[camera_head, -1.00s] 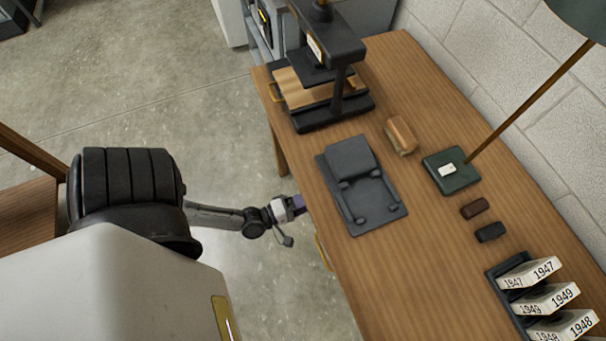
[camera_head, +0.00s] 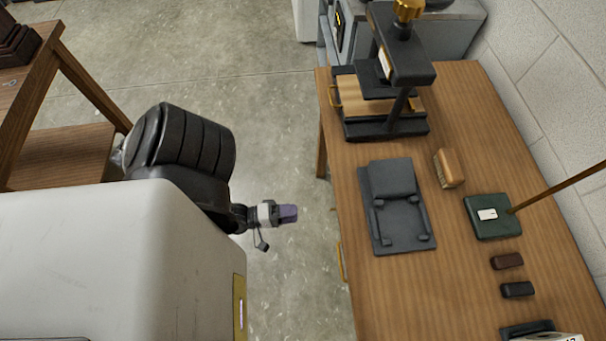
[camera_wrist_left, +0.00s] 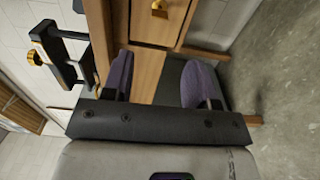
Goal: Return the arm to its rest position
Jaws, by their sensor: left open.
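My left arm reaches out from the dark shoulder beside my white body in the head view. My left gripper (camera_head: 288,213) hangs over the bare floor, left of the wooden table (camera_head: 375,310) and apart from it. In the left wrist view its two purple fingers (camera_wrist_left: 150,82) are spread apart with nothing between them. The table's drawer front (camera_wrist_left: 158,22) shows beyond the fingers. My right gripper is in neither view.
On the table are a black press (camera_head: 385,125), a dark grey cradle (camera_head: 398,205), a brush (camera_head: 448,168), a green lamp base (camera_head: 492,217) and two small dark blocks. A wooden shelf unit (camera_head: 62,150) stands at the left. Concrete floor (camera_head: 275,120) is clear between.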

